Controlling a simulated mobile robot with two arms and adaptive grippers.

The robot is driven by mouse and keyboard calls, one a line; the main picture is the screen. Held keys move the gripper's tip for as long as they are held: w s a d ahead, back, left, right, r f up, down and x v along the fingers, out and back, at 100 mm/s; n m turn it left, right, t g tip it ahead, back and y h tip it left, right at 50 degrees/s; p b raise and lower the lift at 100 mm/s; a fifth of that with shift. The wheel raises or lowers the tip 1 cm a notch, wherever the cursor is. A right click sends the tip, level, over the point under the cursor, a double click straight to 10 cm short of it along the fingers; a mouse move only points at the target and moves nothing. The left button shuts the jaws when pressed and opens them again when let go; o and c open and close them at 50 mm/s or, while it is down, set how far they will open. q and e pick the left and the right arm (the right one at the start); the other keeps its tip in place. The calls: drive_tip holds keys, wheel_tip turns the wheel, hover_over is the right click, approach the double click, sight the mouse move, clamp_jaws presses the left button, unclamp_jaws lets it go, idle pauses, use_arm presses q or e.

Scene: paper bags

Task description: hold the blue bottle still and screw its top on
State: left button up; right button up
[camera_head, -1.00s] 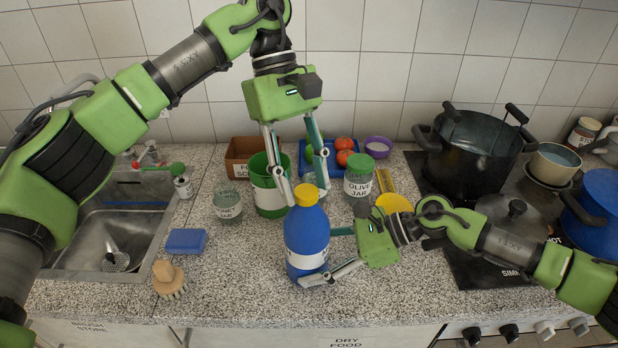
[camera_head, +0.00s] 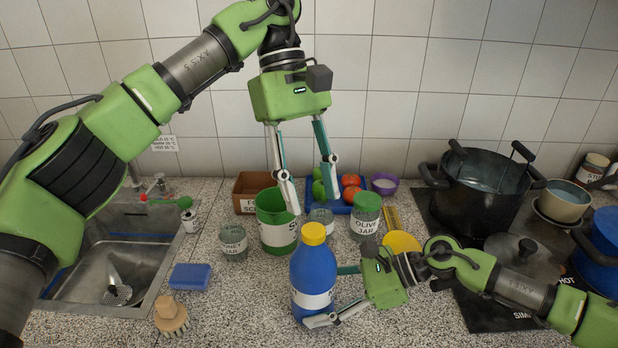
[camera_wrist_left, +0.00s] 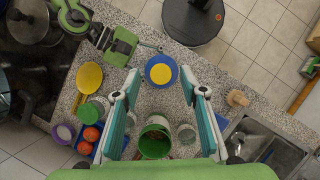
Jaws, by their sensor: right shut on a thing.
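The blue bottle (camera_head: 314,272) stands upright on the counter with its yellow top (camera_head: 314,233) sitting on its neck. In the left wrist view the yellow top (camera_wrist_left: 161,73) shows from above, with the blue bottle (camera_wrist_left: 149,74) around it. My right gripper (camera_head: 332,296) is shut on the bottle's lower body from the right, one finger in front and the other partly hidden behind. My left gripper (camera_head: 311,202) points down above the yellow top, open and empty, its fingers apart and clear of it.
A green container (camera_head: 277,222) and a glass jar (camera_head: 233,242) stand behind left of the bottle. The olive jar (camera_head: 365,217) stands behind right. A blue sponge (camera_head: 190,277) and a brush (camera_head: 171,315) lie left. The sink (camera_head: 105,265) is far left, the black pot (camera_head: 482,190) far right.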

use_arm(q)
drive_tip(key=v, duration=0.7)
drive_tip(key=shift+r, duration=0.2)
drive_tip(key=shift+w, duration=0.1)
idle(0.3)
use_arm(e)
drive_tip(key=o, duration=1.5)
drive_tip(key=shift+o, duration=0.2)
drive_tip(key=v, duration=1.2)
drive_tip(key=shift+f, duration=0.1)
